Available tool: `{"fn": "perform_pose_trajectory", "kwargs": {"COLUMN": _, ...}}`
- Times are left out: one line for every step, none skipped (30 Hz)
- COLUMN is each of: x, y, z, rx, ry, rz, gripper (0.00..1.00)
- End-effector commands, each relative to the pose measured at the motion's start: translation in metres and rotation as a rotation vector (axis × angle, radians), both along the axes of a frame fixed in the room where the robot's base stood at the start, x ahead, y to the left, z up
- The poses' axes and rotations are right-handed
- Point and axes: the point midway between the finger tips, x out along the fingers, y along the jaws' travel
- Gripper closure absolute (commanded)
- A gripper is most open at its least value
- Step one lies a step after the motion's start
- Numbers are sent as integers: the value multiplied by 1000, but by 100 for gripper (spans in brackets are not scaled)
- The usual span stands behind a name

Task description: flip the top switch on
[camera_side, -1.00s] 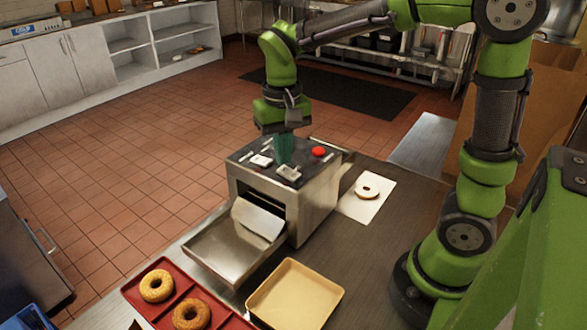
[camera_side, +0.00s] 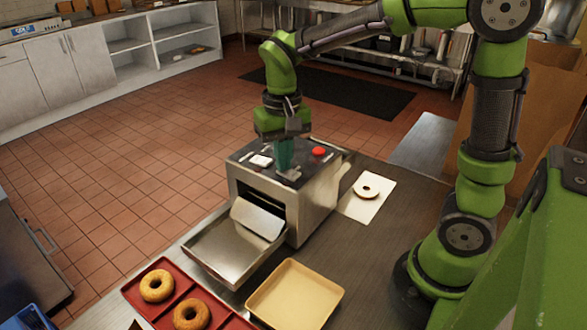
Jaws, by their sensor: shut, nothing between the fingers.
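The steel machine (camera_side: 312,205) stands on the metal table with a dark top panel. On that panel I see a white switch (camera_side: 261,160) at the left, a red round button (camera_side: 318,151) at the right, and another pale switch (camera_side: 290,174) near the front edge, partly covered by my fingers. My gripper (camera_side: 284,168) points straight down over the panel, its green fingers shut and empty. The fingertips are at or just above the front switch; I cannot tell if they touch it. The position of that switch is too small to read.
A steel tray (camera_side: 212,255) slopes out of the machine's front. A bagel half (camera_side: 367,188) lies on a white sheet (camera_side: 355,208) at the right. A yellow tray (camera_side: 296,292) and a red tray (camera_side: 134,289) with bagels are in front. The air above the panel's left is free.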

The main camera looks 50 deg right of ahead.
Motion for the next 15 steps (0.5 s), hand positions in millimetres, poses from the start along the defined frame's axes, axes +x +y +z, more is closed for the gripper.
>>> {"fn": "perform_pose_trajectory", "kwargs": {"x": -1, "y": 0, "z": -1, "rx": 1, "ry": 3, "rz": -1, "gripper": 100}}
{"fn": "perform_pose_trajectory", "kwargs": {"x": -1, "y": 0, "z": -2, "rx": 1, "ry": 3, "rz": -1, "gripper": 100}}
{"fn": "perform_pose_trajectory", "kwargs": {"x": -1, "y": 0, "z": -3, "rx": 1, "ry": 3, "rz": -1, "gripper": 100}}
{"fn": "perform_pose_trajectory", "kwargs": {"x": -1, "y": 0, "z": -3, "rx": 1, "ry": 3, "rz": -1, "gripper": 100}}
{"fn": "perform_pose_trajectory", "kwargs": {"x": -1, "y": 0, "z": -4, "rx": 1, "ry": 3, "rz": -1, "gripper": 100}}
{"fn": "perform_pose_trajectory", "kwargs": {"x": 0, "y": 0, "z": -3, "rx": 0, "ry": 2, "rz": -1, "gripper": 100}}
{"fn": "perform_pose_trajectory", "kwargs": {"x": 0, "y": 0, "z": -3, "rx": 0, "ry": 2, "rz": -1, "gripper": 100}}
{"fn": "perform_pose_trajectory", "kwargs": {"x": 0, "y": 0, "z": -2, "rx": 0, "ry": 2, "rz": -1, "gripper": 100}}
{"fn": "perform_pose_trajectory", "kwargs": {"x": 0, "y": 0, "z": -1, "rx": 0, "ry": 2, "rz": 0, "gripper": 100}}
{"fn": "perform_pose_trajectory", "kwargs": {"x": 0, "y": 0, "z": 1, "rx": 0, "ry": 1, "rz": 0, "gripper": 100}}
{"fn": "perform_pose_trajectory", "kwargs": {"x": 0, "y": 0, "z": 4, "rx": 0, "ry": 0, "rz": 0, "gripper": 100}}
{"fn": "perform_pose_trajectory", "kwargs": {"x": 0, "y": 0, "z": 7, "rx": 1, "ry": 1, "rz": -1, "gripper": 100}}
{"fn": "perform_pose_trajectory", "kwargs": {"x": 0, "y": 0, "z": 10, "rx": 1, "ry": 0, "rz": -1, "gripper": 100}}
{"fn": "perform_pose_trajectory", "kwargs": {"x": 0, "y": 0, "z": 12, "rx": 1, "ry": 0, "rz": -1, "gripper": 100}}
{"fn": "perform_pose_trajectory", "kwargs": {"x": 0, "y": 0, "z": 15, "rx": 1, "ry": 0, "rz": -1, "gripper": 100}}
